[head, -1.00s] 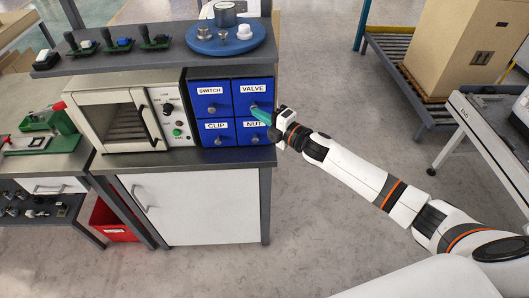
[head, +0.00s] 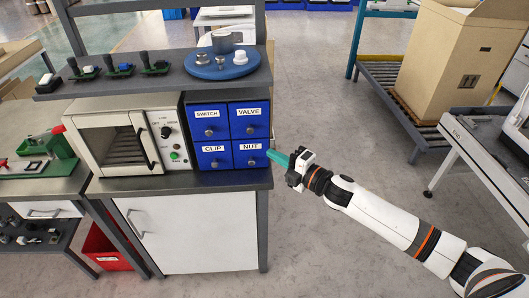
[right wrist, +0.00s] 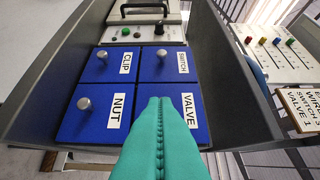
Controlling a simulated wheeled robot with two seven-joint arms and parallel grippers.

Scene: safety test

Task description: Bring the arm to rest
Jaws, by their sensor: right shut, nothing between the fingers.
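My right gripper (head: 279,159) is to the right of the blue drawer block, beside the NUT drawer (head: 250,154) and apart from it. Its teal fingers are shut together with nothing between them. In the right wrist view the closed fingers (right wrist: 160,135) point at the blue drawers and cover part of the VALVE drawer (right wrist: 192,116). The SWITCH (head: 208,122), VALVE, CLIP (head: 216,157) and NUT drawers all look closed. My right arm stretches in from the lower right. My left gripper is not in view.
A small oven (head: 118,135) stands left of the drawers on the bench. A shelf above holds a blue round tray (head: 215,66) and several switches. A cardboard box (head: 455,55) sits on a roller conveyor at the right. Open floor (head: 330,235) lies between.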

